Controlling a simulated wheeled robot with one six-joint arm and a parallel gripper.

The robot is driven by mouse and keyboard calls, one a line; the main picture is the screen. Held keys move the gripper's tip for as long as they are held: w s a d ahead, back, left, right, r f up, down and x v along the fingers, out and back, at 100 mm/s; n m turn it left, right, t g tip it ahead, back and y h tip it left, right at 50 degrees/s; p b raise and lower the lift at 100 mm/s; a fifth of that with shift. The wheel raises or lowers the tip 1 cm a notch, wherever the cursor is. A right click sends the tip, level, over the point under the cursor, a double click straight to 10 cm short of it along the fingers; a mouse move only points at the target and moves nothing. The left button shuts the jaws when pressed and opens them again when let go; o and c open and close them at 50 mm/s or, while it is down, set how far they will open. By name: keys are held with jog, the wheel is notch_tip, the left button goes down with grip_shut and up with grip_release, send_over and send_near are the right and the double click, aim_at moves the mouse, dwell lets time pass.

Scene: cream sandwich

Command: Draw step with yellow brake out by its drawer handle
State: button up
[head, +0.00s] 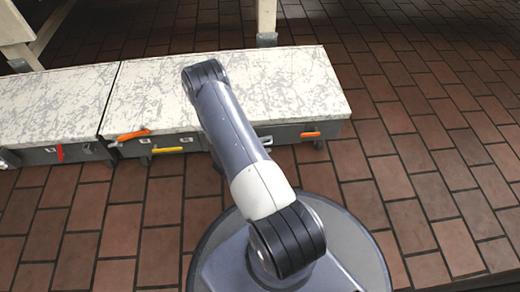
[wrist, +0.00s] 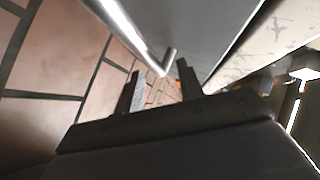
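The step with the yellow brake (head: 290,85) has a pale marbled top and a dark grey front. Its yellow brake (head: 168,150) sticks out low on the front, left of my arm. In the wrist view, a pale metal bar (wrist: 127,32), apparently the drawer handle, runs along a grey face and ends in a bent tip. My gripper (wrist: 160,68) is open, its two dark fingers apart near that bent tip. I cannot tell whether the bar lies between the fingers. My arm hides the gripper and part of the step's front in the head view.
A similar step (head: 50,100) with a red brake (head: 60,152) adjoins on the left. Orange levers (head: 132,135) show on the right step's front, at both ends. Pale posts (head: 267,20) stand behind. Brick floor (head: 430,170) is clear to the right.

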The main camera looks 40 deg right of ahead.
jog(key=shift+c, duration=0.4)
grip_shut()
dwell(1.1)
